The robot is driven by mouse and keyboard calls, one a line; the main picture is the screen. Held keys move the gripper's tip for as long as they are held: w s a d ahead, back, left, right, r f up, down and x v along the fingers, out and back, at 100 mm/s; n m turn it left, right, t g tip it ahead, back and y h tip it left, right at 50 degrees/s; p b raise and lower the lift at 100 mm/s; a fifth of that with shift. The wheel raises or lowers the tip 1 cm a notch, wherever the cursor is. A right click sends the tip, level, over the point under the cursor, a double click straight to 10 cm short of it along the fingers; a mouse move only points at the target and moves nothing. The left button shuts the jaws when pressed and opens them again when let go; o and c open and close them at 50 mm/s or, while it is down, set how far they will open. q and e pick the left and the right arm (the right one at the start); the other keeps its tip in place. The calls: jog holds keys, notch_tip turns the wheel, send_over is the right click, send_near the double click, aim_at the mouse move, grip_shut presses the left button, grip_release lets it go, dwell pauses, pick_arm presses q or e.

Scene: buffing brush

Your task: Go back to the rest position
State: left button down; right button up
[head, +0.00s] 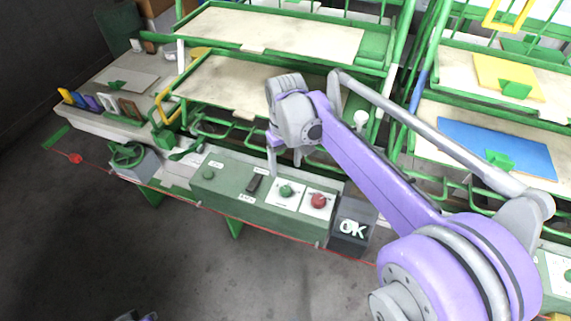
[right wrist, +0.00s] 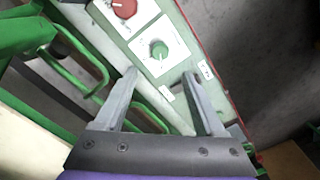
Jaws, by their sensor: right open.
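My right gripper (head: 284,160) hangs from the purple arm above the green control panel (head: 228,196). In the right wrist view its two grey fingers (right wrist: 158,75) are spread apart with nothing between them. Just beyond the fingertips is a green knob (right wrist: 159,50) on a white plate, with a red knob (right wrist: 124,7) beside it. In the head view the green knob (head: 286,191) and red knob (head: 318,201) sit at the panel's right part. The fingers look apart from the knobs. My left gripper does not show clearly; only a small dark piece shows at the bottom edge.
A dark box marked OK (head: 352,228) stands right of the panel. A green handwheel (head: 127,154) is at its left. Green shelf racks (head: 300,38) rise behind, with a blue board (head: 495,146) at right. A red line runs along the front; the grey floor (head: 110,245) before it is clear.

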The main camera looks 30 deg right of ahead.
jog(key=s+a+f+t+p, duration=0.1)
jog(key=s+a+t+p, duration=0.1)
jog(key=s, duration=0.6)
jog(key=s+a+t+p, duration=0.3)
jog(key=s+a, duration=0.2)
jog(key=s, duration=0.3)
jog(key=shift+a+f, duration=0.15)
jog(key=shift+f, duration=0.2)
